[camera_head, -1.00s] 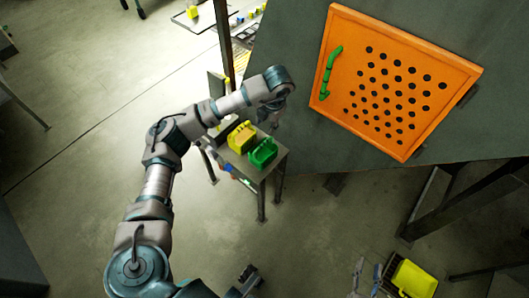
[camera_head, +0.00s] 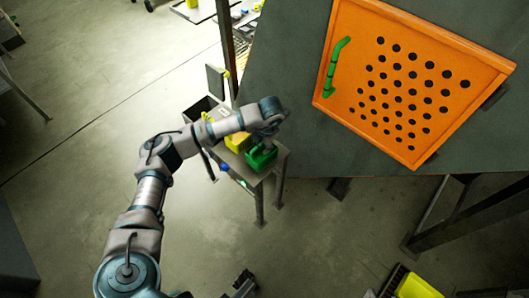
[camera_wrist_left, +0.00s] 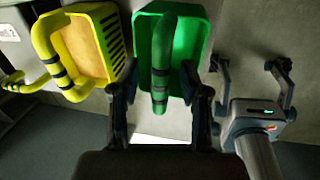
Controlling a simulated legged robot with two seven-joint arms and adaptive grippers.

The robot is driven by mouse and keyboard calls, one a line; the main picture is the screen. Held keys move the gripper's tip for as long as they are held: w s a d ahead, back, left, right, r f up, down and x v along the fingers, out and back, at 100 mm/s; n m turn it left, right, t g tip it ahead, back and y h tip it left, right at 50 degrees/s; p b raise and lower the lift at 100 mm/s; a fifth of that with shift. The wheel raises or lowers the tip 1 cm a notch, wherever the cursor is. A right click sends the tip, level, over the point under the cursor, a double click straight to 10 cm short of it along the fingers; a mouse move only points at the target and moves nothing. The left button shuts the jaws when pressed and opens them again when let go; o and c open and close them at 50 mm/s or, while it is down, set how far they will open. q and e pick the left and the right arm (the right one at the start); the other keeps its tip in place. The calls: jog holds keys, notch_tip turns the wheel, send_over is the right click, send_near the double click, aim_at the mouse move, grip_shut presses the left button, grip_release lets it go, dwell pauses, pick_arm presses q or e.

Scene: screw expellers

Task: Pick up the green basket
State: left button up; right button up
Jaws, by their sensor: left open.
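The green basket (camera_head: 260,160) stands on a small metal table, partly covered by my left arm's end in the head view. In the left wrist view the green basket (camera_wrist_left: 187,45) is straight ahead, with its dark green handle (camera_wrist_left: 161,60) toward me. My left gripper (camera_wrist_left: 158,78) is open, its fingers either side of the handle and apart from it. In the head view the left gripper (camera_head: 267,141) is just above the basket.
A yellow basket (camera_head: 237,142) stands right beside the green one; it also shows in the left wrist view (camera_wrist_left: 85,45). A large dark panel with an orange perforated door (camera_head: 400,90) and green handle (camera_head: 335,68) is to the right. Open floor lies left.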

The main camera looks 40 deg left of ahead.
pick_arm(q)
jog(key=shift+f, duration=0.1)
grip_shut()
dwell(0.4)
